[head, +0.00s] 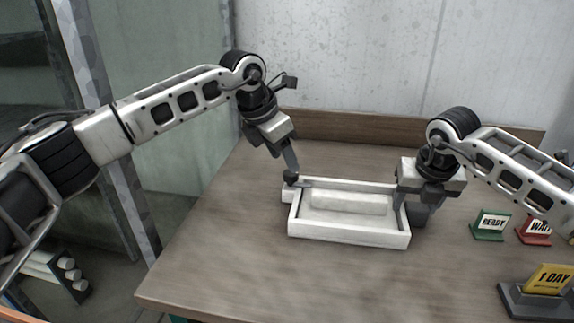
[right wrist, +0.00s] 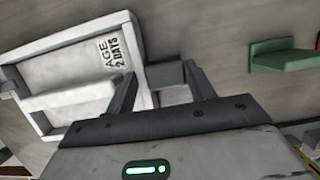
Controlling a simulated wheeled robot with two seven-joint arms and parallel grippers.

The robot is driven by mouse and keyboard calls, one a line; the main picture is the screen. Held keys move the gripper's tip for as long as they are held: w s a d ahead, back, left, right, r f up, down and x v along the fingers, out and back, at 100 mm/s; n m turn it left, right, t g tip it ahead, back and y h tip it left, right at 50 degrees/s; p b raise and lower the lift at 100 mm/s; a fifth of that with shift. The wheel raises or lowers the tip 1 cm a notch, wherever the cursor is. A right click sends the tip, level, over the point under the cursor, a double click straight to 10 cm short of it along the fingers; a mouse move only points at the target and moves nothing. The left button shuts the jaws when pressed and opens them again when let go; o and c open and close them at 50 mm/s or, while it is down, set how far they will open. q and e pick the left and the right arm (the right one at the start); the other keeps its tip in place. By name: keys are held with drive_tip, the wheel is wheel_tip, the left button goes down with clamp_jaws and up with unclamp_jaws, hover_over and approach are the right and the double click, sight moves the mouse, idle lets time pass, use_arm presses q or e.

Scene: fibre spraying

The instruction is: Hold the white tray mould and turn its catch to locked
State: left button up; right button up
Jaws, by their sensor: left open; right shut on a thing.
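The white tray mould (head: 350,238) lies on the table, a shallow rectangular box with a raised block inside. In the right wrist view, the tray (right wrist: 75,38) carries the lettering "AGE 2 DAYS". My right gripper (head: 415,208) is shut on the tray's right side; its fingers (right wrist: 162,92) straddle a grey piece at that wall. My left gripper (head: 290,178) is open, pointing down at the tray's back left corner, its tips close to a small grey piece (head: 305,183) there that may be the catch. Its setting is too small to read, and I cannot tell whether the tips touch it.
A green "READY" sign (head: 490,225) and a red sign (head: 534,231) stand right of the tray. A yellow "1 DAY" sign (head: 548,279) sits on a dark base at the front right. The table (head: 225,255) is clear left and in front of the tray.

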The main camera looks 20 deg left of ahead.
use_arm(q)
drive_tip(key=shift+v, duration=1.65)
use_arm(e)
drive_tip(key=o, duration=1.4)
drive_tip(key=shift+c, duration=0.2)
drive_tip(key=shift+r, duration=0.15)
